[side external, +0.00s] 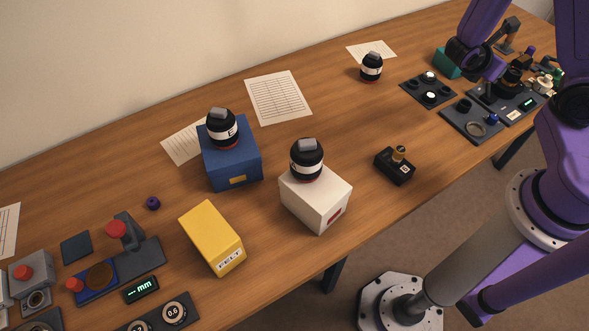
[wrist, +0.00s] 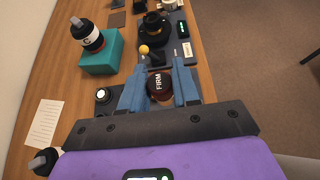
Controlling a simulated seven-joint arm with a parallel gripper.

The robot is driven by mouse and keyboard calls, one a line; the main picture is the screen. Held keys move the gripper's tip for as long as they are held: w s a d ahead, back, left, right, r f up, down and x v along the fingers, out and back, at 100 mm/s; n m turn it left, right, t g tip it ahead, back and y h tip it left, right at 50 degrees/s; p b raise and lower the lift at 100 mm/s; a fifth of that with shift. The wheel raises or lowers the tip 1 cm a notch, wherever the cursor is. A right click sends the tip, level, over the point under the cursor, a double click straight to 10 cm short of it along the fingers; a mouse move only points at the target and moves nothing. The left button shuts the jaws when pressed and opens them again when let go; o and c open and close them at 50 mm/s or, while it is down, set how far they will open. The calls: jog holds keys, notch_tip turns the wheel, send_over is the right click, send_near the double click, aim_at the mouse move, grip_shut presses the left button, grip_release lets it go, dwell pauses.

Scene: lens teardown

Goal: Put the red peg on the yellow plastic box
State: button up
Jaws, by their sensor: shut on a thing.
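The yellow box (side external: 213,237), labelled FELT, stands at the front left of the table in the side view, its top bare. My gripper (wrist: 160,88) is at the far right end of the table, well away from the box. Its blue fingers are shut on a dark red-brown round piece (wrist: 159,86) marked FIRM in the wrist view. I cannot tell whether this piece is the red peg. In the side view my arm and the devices there largely hide the held piece.
A blue box (side external: 233,166) and a white box (side external: 316,197) with black-capped jars on top stand beside the yellow box. A black joystick-like device (side external: 395,166) lies right of them. Red-knobbed fixtures (side external: 117,230) crowd the left end. The middle table is partly clear.

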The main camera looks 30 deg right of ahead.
notch_tip(320, 180, up, 12)
jog(key=w+a+n+t+y, duration=0.2)
jog(key=w+a+n+t, duration=0.2)
jog(key=a, duration=0.5)
jog(key=w+a+n+t+y, duration=0.3)
jog(key=w+a+n, duration=0.15)
jog(key=a, duration=0.35)
jog(key=w+a+n+t+y, duration=0.25)
jog(key=a+n+t, duration=0.2)
jog(key=a, duration=0.45)
jog(key=s+a+n+g+y, duration=0.1)
jog(key=s+a+n+y, duration=0.35)
jog(key=a, duration=0.55)
jog(key=s+a+n+g+y, duration=0.1)
jog(key=s+a+n+y, duration=0.4)
jog(key=a, duration=0.5)
jog(key=s+a+n+g+y, duration=0.1)
jog(key=s+a+n+y, duration=0.4)
jog(key=a, duration=0.4)
jog(key=h, duration=0.1)
send_over(222, 221)
jog(key=shift+m, duration=0.25)
notch_tip(222, 221, down, 15)
jog(key=shift+d+f, duration=0.1)
jog(key=shift+f, duration=1.5)
